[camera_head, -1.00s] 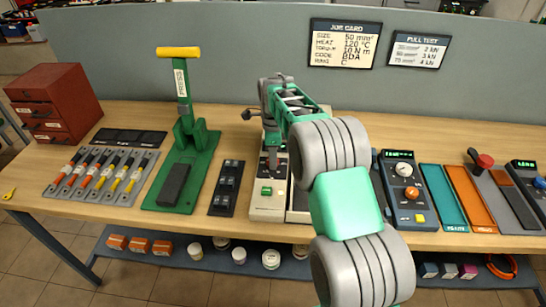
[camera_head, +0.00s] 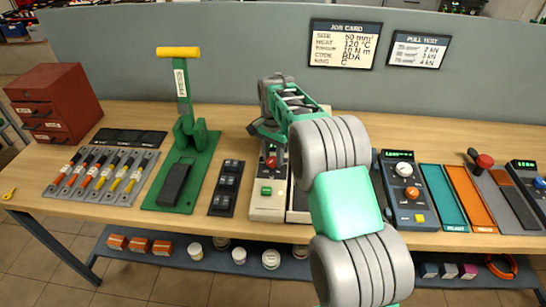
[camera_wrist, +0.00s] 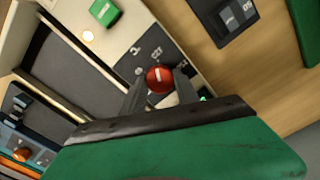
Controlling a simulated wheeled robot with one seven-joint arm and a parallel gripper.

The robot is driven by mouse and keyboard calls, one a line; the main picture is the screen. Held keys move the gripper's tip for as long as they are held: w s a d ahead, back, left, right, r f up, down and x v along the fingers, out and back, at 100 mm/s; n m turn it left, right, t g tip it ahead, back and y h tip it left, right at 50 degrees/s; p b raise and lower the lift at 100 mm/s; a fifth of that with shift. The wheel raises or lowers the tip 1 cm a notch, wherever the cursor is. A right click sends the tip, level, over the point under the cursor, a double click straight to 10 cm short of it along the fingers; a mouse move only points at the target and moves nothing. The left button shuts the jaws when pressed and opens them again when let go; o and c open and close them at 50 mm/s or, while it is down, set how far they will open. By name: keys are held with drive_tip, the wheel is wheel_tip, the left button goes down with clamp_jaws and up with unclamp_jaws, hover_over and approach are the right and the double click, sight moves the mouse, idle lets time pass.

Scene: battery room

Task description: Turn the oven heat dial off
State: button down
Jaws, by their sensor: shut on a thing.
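The oven (camera_head: 268,203) is a cream unit on the bench, below my arm. Its heat dial (camera_head: 271,163) is a red round knob on a dark panel. In the wrist view the red heat dial (camera_wrist: 158,77) has a white pointer line, with small white labels beside it that are too blurred to read. My gripper (camera_wrist: 160,86) is shut on the dial, one dark finger on each side. In the head view my gripper (camera_head: 268,143) is partly hidden by my wrist. A green button (camera_wrist: 105,12) and a lit lamp (camera_wrist: 88,36) are on the oven too.
A black switch block (camera_head: 227,188) and a green press (camera_head: 182,165) stand left of the oven. A grey control unit (camera_head: 408,185) and teal and orange trays (camera_head: 470,195) lie to the right. My arm hides part of the bench.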

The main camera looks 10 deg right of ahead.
sight(273, 160)
drive_tip(key=n, duration=1.3)
drive_tip(key=shift+n, duration=0.4)
drive_tip(key=n, duration=1.2)
drive_tip(key=shift+n, duration=0.4)
drive_tip(key=c, duration=0.9)
unclamp_jaws()
drive_tip(key=shift+r, duration=0.1)
wheel_tip(273, 160, up, 8)
drive_tip(key=shift+f+b, duration=0.15)
drive_tip(key=shift+b, duration=0.3)
